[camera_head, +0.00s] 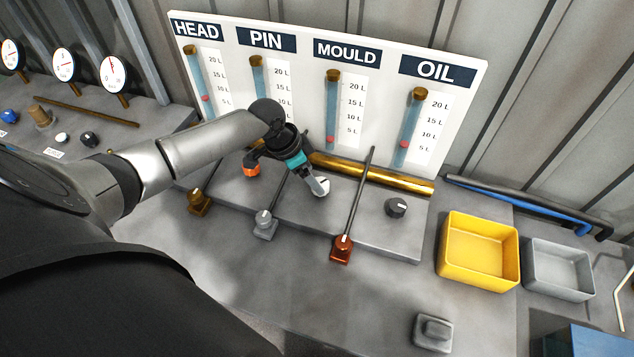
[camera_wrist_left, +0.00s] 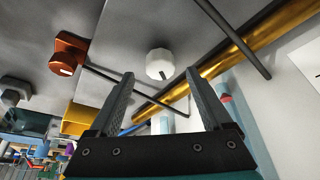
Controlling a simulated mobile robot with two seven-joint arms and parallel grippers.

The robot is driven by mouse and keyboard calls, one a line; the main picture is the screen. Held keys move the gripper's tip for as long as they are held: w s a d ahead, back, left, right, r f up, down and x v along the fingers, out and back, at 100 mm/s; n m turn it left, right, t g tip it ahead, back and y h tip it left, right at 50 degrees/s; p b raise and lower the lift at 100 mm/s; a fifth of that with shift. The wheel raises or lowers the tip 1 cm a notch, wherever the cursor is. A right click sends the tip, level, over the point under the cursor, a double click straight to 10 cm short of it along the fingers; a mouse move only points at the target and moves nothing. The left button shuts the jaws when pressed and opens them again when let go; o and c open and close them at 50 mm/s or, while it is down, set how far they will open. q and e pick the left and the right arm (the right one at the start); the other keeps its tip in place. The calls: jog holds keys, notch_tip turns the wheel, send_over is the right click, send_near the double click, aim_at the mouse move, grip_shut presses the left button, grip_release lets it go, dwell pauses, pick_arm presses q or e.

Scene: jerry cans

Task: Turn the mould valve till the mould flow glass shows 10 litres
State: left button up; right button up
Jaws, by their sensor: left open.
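The white knob (camera_head: 321,187), which I take for the mould valve, sits on the grey ledge below the MOULD sign (camera_head: 347,53). It also shows in the left wrist view (camera_wrist_left: 160,62), ahead of and between the fingertips. My left gripper (camera_head: 316,182) is open and empty over the knob and partly covers it in the head view. I cannot tell whether it touches the knob. The mould flow glass (camera_head: 332,105) is a blue tube with a brown cap; its red float (camera_head: 330,139) sits near the bottom, below the 5 L mark. My right gripper is not in view.
Thin rods rise on both sides of the white knob, from a grey block (camera_head: 265,226) and a copper-red block (camera_head: 341,250). A brass pipe (camera_head: 350,172) runs behind. An orange knob (camera_head: 251,169) and a black knob (camera_head: 396,207) flank it. A yellow bin (camera_head: 478,280) stands right.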

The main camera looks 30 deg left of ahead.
pick_arm(q)
jog(key=shift+x, duration=1.95)
jog(key=shift+b, duration=0.3)
grip_shut()
